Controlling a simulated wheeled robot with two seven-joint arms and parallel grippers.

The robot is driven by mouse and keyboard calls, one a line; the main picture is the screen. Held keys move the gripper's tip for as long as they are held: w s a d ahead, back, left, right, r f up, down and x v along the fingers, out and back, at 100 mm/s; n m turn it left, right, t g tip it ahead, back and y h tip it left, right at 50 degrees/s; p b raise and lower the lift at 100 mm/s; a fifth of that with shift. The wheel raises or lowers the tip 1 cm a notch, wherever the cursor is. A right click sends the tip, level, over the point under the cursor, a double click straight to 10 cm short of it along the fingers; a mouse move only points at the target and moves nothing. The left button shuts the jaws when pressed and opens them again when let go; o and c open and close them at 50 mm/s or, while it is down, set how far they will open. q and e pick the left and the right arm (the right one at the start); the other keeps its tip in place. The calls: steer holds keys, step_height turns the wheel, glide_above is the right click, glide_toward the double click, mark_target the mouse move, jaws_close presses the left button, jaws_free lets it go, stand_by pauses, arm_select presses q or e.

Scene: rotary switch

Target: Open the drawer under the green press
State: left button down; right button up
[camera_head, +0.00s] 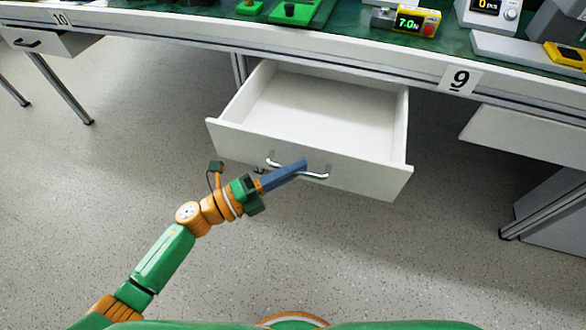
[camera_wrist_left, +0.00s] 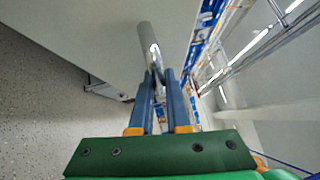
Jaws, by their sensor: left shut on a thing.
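The white drawer (camera_head: 300,159) under the bench stands pulled out and looks empty inside. Its metal bar handle (camera_head: 318,176) is on the front panel. My left gripper (camera_head: 299,166) reaches the handle from the left, and its blue fingers are shut on the handle bar. In the left wrist view the fingers (camera_wrist_left: 162,80) close around the grey handle bar (camera_wrist_left: 148,42). The green press (camera_head: 290,12) is only partly in view on the bench top, above the drawer, cut off by the top edge. My right gripper is not in view.
The bench edge carries a "9" label (camera_head: 460,80). A yellow force gauge (camera_head: 415,23) and a counter device (camera_head: 487,14) stand on the bench. Another drawer (camera_head: 45,42) is at the far left and a white panel (camera_head: 525,135) at the right. The floor in front is clear.

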arm_select(q)
steer(key=c, duration=1.2)
jaws_free()
steer(key=shift+o, duration=0.2)
steer(key=v, duration=0.7)
steer(key=shift+a, duration=0.1)
